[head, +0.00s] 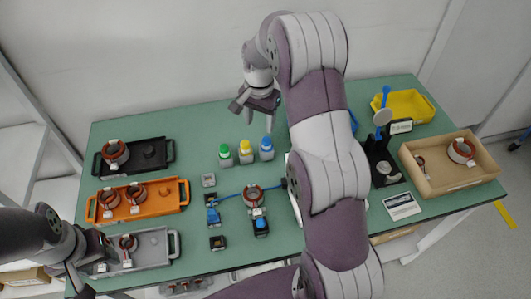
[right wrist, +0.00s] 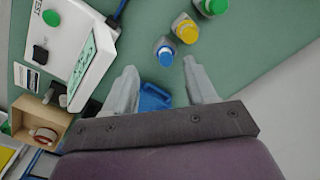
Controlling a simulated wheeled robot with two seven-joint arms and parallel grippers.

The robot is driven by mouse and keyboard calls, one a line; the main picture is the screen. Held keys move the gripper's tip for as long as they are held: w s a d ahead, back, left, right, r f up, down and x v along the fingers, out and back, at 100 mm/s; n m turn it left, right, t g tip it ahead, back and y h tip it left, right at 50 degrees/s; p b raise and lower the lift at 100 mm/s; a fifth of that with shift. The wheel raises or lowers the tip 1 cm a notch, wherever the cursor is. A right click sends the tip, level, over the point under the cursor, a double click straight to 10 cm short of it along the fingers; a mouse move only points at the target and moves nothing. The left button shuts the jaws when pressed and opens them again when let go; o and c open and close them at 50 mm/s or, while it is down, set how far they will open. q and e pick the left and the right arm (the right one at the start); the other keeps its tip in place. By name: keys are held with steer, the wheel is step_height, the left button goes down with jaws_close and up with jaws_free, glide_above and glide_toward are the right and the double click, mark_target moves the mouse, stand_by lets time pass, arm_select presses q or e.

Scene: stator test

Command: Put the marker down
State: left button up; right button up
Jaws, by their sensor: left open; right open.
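No pen-shaped marker can be made out; three small white bottles with green (head: 225,155), yellow (head: 245,152) and blue (head: 266,149) caps, possibly the markers, stand upright in a row on the green table. The right wrist view shows the same green (right wrist: 210,6), yellow (right wrist: 185,29) and blue (right wrist: 166,53) caps just beyond the fingertips. My right gripper (head: 257,108) is open and empty, raised behind the bottles and touching none of them. My left gripper (head: 88,280) is open at the lower left, beside the grey tray.
Black (head: 150,150), orange (head: 165,196) and grey (head: 160,248) trays holding copper-wound stators stand at the left. A stator (head: 253,195) with blue clips lies mid-table. A wooden box (head: 480,178) and yellow bin (head: 410,104) are at the right. My right arm hides much of a white tester (right wrist: 85,45).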

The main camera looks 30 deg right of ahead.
steer(key=s+a+r+n, duration=0.1)
steer(key=s+a+n, duration=0.3)
steer(key=s, duration=0.6)
steer(key=s+a+n+t, duration=0.1)
steer(key=s+a+n, duration=0.4)
steer(key=s, duration=0.5)
steer(key=shift+s+a+r+n, duration=0.15)
steer(key=shift+s+r+n, duration=0.2)
steer(key=shift+n, duration=0.65)
